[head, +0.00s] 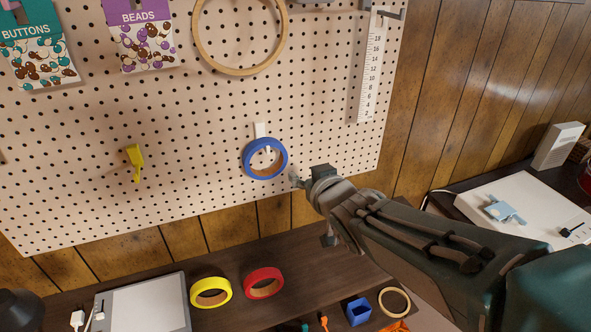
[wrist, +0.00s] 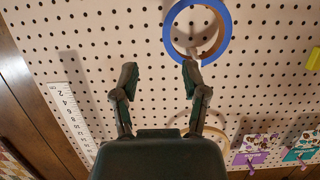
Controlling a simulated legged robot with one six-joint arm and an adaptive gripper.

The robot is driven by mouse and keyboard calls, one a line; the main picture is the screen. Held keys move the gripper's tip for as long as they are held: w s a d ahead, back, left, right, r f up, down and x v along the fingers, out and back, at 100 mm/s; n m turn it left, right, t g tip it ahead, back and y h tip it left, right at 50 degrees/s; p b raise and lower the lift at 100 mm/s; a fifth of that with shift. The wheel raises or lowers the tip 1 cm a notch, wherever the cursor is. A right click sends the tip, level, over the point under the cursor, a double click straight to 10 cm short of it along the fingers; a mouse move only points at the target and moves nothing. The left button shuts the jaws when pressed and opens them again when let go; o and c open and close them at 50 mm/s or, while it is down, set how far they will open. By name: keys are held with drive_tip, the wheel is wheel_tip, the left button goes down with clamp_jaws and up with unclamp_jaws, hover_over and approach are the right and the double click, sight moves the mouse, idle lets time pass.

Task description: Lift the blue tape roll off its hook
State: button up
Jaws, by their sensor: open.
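The blue tape roll (head: 250,166) hangs on a white hook (head: 260,130) on the pegboard. In the wrist view the roll (wrist: 227,28) is at the top, right of centre. My gripper (head: 302,181) is just to the right of the roll and slightly below its middle in the head view. In the wrist view my gripper (wrist: 159,72) is open and empty. Its right fingertip overlaps the roll's near rim in the picture; I cannot tell whether they touch. The left finger is clear of the roll.
A yellow hook (head: 135,160) is left of the roll; a wooden hoop (head: 203,50) and a ruler (head: 369,75) hang above. Yellow (head: 211,299) and red (head: 263,290) rolls lie on the dark table (head: 240,318) below. The pegboard around the blue roll is mostly bare.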

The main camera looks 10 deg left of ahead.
sight(285, 153)
drive_tip(key=x, duration=0.5)
drive_tip(key=a+x, duration=0.1)
drive_tip(key=x, duration=0.5)
drive_tip(key=shift+a, duration=0.1)
drive_tip(key=shift+r, duration=0.1)
drive_tip(key=shift+c, duration=0.3)
clamp_jaws()
drive_tip(key=shift+r, duration=0.15)
drive_tip(key=shift+r, duration=0.95)
drive_tip(key=shift+s, duration=0.1)
